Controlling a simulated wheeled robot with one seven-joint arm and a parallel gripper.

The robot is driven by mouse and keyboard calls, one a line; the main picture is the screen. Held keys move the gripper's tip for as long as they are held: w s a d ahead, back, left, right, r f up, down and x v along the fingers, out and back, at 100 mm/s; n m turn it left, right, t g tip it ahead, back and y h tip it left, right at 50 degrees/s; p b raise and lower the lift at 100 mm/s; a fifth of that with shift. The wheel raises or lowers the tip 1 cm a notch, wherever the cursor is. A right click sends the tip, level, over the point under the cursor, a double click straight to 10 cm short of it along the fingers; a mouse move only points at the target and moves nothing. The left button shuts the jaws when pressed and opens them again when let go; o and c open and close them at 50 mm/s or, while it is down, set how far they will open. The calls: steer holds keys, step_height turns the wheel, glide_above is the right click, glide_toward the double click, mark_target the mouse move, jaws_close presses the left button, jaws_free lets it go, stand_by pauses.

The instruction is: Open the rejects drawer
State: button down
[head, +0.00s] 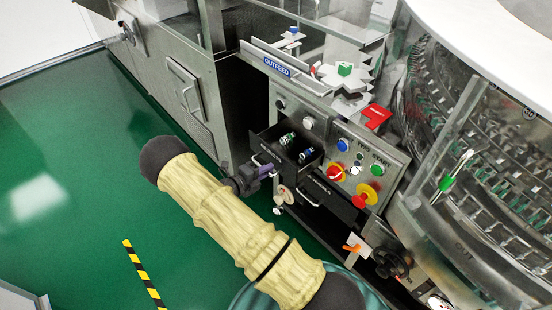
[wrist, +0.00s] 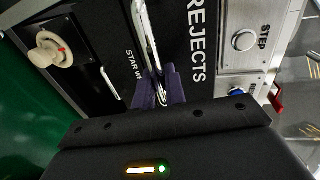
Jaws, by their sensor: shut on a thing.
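The rejects drawer (head: 270,150) is a dark drawer in the machine's front, pulled partway out in the head view. Its inside is visible, with small vials (head: 288,139) lying in it. In the wrist view its black front (wrist: 188,82) carries the word REJECTS, with a shiny bar handle (wrist: 149,30) across it. My gripper (head: 270,171) is at the handle on the drawer's front. In the wrist view the purple fingertips (wrist: 164,88) are closed around the handle bar. The arm hides part of the area below the drawer.
A second dark drawer front (head: 335,198) with a bar handle is beside it. A control panel with a red emergency button (head: 335,173), green button (head: 377,170) and yellow-collared red knob (head: 365,195) is to the right. A cream knob (wrist: 50,50) is nearby. Green floor (head: 90,180) is open at left.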

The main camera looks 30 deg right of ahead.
steer(key=shift+s+a+f, duration=0.1)
steer(key=shift+s+a, duration=0.15)
steer(key=shift+a, duration=0.4)
steer(key=shift+s+a, duration=0.2)
steer(key=shift+a, duration=0.4)
steer(key=c, duration=1.6)
jaws_free()
steer(key=shift+o, duration=0.2)
steer(key=v, duration=1.7)
steer(key=shift+a+p, duration=0.25)
steer(key=shift+p, duration=0.2)
